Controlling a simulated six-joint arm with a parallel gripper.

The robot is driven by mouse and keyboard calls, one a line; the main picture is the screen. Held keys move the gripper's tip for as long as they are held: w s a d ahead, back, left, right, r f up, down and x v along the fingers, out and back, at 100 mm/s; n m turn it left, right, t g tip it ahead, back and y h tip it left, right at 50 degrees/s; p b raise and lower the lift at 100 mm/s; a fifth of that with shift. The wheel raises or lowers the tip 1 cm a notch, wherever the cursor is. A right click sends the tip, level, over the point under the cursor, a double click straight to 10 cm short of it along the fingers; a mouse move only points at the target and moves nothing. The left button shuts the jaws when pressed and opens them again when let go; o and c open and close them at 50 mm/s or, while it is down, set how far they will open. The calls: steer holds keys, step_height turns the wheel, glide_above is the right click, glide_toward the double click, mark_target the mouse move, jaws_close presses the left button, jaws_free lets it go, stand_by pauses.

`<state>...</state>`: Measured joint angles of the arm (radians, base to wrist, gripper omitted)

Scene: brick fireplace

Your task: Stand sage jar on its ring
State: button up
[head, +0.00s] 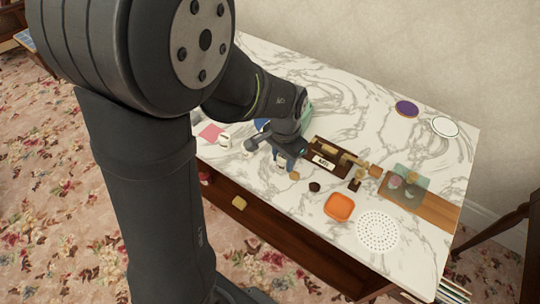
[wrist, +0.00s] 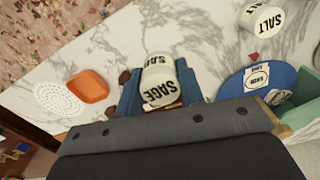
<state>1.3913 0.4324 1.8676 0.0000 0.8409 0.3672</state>
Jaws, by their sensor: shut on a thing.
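The sage jar (wrist: 158,82) is white with black SAGE lettering and shows in the middle of the wrist view. My gripper (wrist: 158,86) is shut on it, with a blue finger on each side. In the head view my gripper (head: 289,158) is low over the marble table, left of the dark wooden rack; the jar is mostly hidden there. I cannot tell whether the jar touches the table. A blue round mat (wrist: 232,88) with labelled pieces on it lies to the right in the wrist view. I cannot make out which ring belongs to the sage jar.
A white salt jar (wrist: 263,18) stands beyond the blue mat. The wooden rack (head: 322,162) is right of my gripper. An orange dish (head: 339,207), a white perforated disc (head: 378,231), a glass board (head: 418,184) and a purple disc (head: 406,109) lie farther right.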

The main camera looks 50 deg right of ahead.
steer(key=s+d+r+n, duration=0.3)
steer(key=s+r+n, duration=0.1)
steer(key=n, duration=0.3)
steer(key=w+d+n, duration=0.4)
steer(key=d+n, duration=0.1)
steer(key=n, duration=0.9)
steer(key=w+d+n, duration=0.4)
steer(key=d+n, duration=0.2)
steer(key=n, duration=0.8)
steer(key=w+f, duration=0.2)
steer(key=w, duration=0.1)
steer(key=w+d+f, duration=0.1)
steer(key=w+f, duration=0.1)
steer(key=w, duration=0.2)
steer(key=w+f, duration=0.2)
steer(key=w, duration=0.1)
steer(key=shift+w+d+f, duration=0.15)
steer(key=shift+w+d, duration=0.05)
steer(key=shift+w, duration=0.2)
steer(key=shift+f, duration=1.95)
steer(key=shift+f, duration=0.1)
